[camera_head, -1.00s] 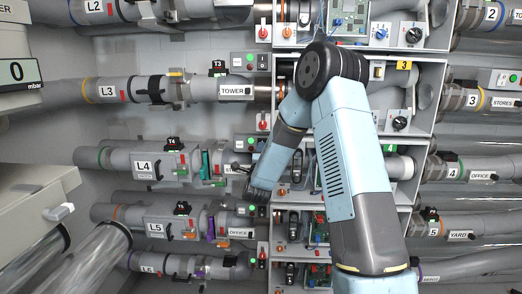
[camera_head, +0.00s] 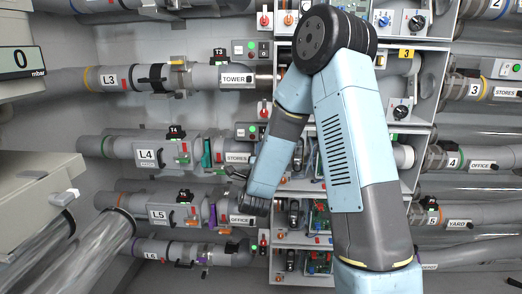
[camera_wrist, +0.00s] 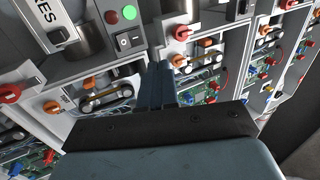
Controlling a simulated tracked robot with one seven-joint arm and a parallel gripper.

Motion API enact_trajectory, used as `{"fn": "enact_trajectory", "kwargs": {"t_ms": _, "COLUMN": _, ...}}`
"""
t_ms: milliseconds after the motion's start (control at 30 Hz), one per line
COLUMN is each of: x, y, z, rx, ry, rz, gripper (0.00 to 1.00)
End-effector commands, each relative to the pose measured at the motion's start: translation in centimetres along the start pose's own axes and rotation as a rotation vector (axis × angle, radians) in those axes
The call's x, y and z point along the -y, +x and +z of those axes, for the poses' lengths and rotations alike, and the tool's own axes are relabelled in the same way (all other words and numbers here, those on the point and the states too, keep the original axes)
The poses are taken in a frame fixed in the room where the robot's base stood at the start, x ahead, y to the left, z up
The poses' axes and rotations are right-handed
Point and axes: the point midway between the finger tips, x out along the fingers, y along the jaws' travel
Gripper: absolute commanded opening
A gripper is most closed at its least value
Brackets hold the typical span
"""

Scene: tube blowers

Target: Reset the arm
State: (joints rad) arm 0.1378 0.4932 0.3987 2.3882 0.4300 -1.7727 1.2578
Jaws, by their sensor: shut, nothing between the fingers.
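My arm, pale blue and dark grey, rises in front of the middle cabinet in the head view and bends down to the left. My gripper (camera_head: 247,203) is at the end of the forearm, in front of the pipes near the OFFICE label (camera_head: 242,220) of row L5. In the wrist view my gripper (camera_wrist: 158,75) shows dark fingers close together, with nothing held between them. The fingers point at the cabinet front, apart from any handle that I can make out.
The cabinet (camera_head: 412,160) holds open bays with circuit boards, knobs and red levers. Labelled pipes L3 (camera_head: 109,79), L4 (camera_head: 147,156) and L5 (camera_head: 160,214) run on the left. Clear tubes (camera_head: 95,250) and a beige unit (camera_head: 30,185) stand at the lower left.

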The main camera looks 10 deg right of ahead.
Motion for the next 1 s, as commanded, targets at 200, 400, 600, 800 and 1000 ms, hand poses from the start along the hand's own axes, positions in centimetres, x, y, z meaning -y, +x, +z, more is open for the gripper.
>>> {"fn": "enact_trajectory", "kwargs": {"t_ms": 200, "x": 0.0, "y": 0.0, "z": 0.0, "rx": 0.001, "ry": -0.001, "rz": 0.001, "gripper": 0.00}}
{"fn": "enact_trajectory", "kwargs": {"t_ms": 400, "x": 1.1, "y": 0.6, "z": 0.5, "rx": 0.046, "ry": -0.054, "rz": 0.046, "gripper": 0.00}}
{"fn": "enact_trajectory", "kwargs": {"t_ms": 600, "x": 3.2, "y": 1.2, "z": 1.4, "rx": 0.167, "ry": -0.200, "rz": 0.165, "gripper": 0.00}}
{"fn": "enact_trajectory", "kwargs": {"t_ms": 800, "x": 5.5, "y": 0.6, "z": 1.8, "rx": 0.301, "ry": -0.369, "rz": 0.278, "gripper": 0.00}}
{"fn": "enact_trajectory", "kwargs": {"t_ms": 1000, "x": 7.8, "y": -1.2, "z": 1.5, "rx": 0.443, "ry": -0.546, "rz": 0.381, "gripper": 0.00}}
